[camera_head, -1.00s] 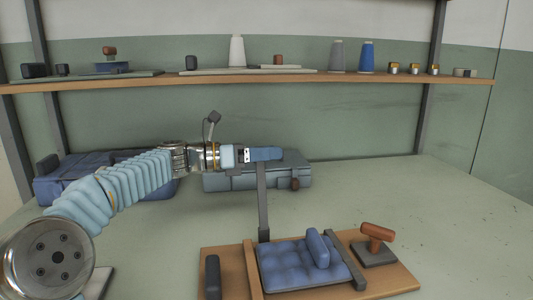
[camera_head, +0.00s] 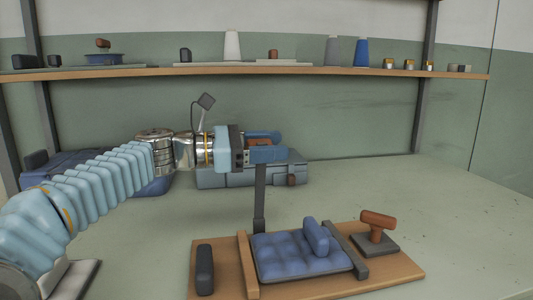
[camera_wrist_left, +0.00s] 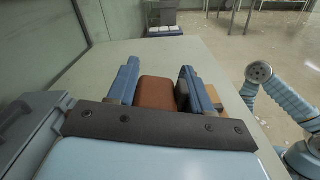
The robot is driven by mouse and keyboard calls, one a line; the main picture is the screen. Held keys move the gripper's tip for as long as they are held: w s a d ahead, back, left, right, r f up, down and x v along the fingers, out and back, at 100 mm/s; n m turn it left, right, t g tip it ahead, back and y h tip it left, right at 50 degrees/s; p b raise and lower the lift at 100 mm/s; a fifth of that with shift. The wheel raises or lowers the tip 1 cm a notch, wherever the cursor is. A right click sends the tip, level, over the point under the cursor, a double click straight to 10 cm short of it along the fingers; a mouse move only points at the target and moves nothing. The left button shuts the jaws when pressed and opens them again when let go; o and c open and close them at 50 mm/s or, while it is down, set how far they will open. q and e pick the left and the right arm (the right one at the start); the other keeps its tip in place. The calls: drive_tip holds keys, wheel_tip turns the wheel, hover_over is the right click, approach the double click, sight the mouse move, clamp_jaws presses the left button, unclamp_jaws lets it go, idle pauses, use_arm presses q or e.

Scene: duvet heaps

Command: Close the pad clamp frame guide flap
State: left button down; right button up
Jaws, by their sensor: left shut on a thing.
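The pad clamp frame has a wooden base (camera_head: 375,283) with a quilted blue pad (camera_head: 290,258) on it. Its guide flap appears as a dark bar (camera_head: 260,197) standing upright behind the pad. A brown block (camera_wrist_left: 156,92), seemingly the flap's handle, sits at the bar's top. My left gripper (camera_head: 264,148) is shut on this brown block, with one blue finger on each side of it in the left wrist view (camera_wrist_left: 160,88). The bar's top is hidden by the fingers. My right gripper is not in view.
A brown T-handle (camera_head: 377,223) stands on the base's right side. A grey case (camera_head: 225,180) lies behind the flap, and folded blue cloth (camera_head: 60,172) lies behind my left arm. A shelf (camera_head: 150,73) with spools spans the back. The table's right side is clear.

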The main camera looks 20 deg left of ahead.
use_arm(q)
drive_tip(key=shift+s+d+f+m+b, duration=0.15)
drive_tip(key=shift+s+d+m+b, duration=0.25)
drive_tip(key=shift+s+m, duration=0.15)
drive_tip(key=c, duration=0.7)
unclamp_jaws()
drive_tip(key=v, duration=1.4)
drive_tip(key=shift+w, duration=0.1)
